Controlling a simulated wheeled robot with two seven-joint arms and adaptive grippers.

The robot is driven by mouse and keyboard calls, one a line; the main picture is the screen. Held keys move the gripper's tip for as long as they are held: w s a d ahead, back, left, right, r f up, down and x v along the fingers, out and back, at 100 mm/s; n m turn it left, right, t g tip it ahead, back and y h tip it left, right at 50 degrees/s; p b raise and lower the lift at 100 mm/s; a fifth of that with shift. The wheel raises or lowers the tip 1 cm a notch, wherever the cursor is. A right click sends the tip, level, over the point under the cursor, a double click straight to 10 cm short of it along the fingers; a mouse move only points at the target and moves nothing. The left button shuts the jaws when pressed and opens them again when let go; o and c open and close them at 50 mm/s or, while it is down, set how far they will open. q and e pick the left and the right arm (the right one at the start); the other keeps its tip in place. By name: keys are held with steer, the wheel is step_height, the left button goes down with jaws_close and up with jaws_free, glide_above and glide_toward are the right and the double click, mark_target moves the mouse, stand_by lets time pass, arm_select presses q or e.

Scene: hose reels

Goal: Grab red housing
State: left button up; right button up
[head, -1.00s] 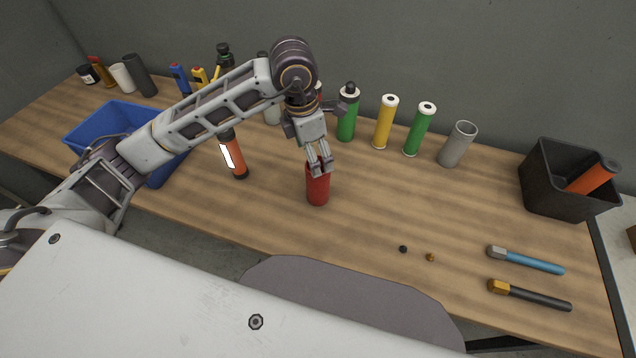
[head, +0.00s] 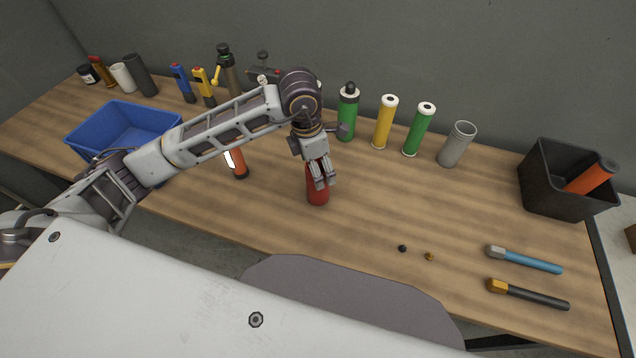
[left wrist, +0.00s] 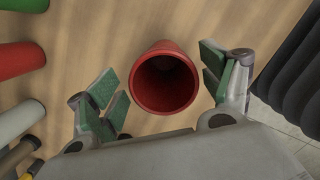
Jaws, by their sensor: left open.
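The red housing (head: 317,192) is an open-topped red cylinder standing upright on the wooden table. My left gripper (head: 323,182) is at the housing's upper part in the head view and covers some of it. In the left wrist view the hollow mouth of the red housing (left wrist: 165,80) shows between the two green-padded fingers of my left gripper (left wrist: 163,92). The fingers are open, with a gap visible on the left side. My right gripper is not in view.
Green, yellow and grey cylinders (head: 385,122) stand along the back. A blue bin (head: 95,148) is at left, a black bin (head: 540,195) at right.

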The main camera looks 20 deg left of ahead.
arm_select(q)
steer(key=f, duration=0.2)
steer(key=f+p, duration=0.1)
steer(key=f, duration=0.1)
steer(key=shift+d, duration=0.3)
steer(key=shift+f, duration=0.25)
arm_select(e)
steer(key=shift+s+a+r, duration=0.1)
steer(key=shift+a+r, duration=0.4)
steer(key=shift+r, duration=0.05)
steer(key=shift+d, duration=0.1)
arm_select(q)
steer(key=c, duration=1)
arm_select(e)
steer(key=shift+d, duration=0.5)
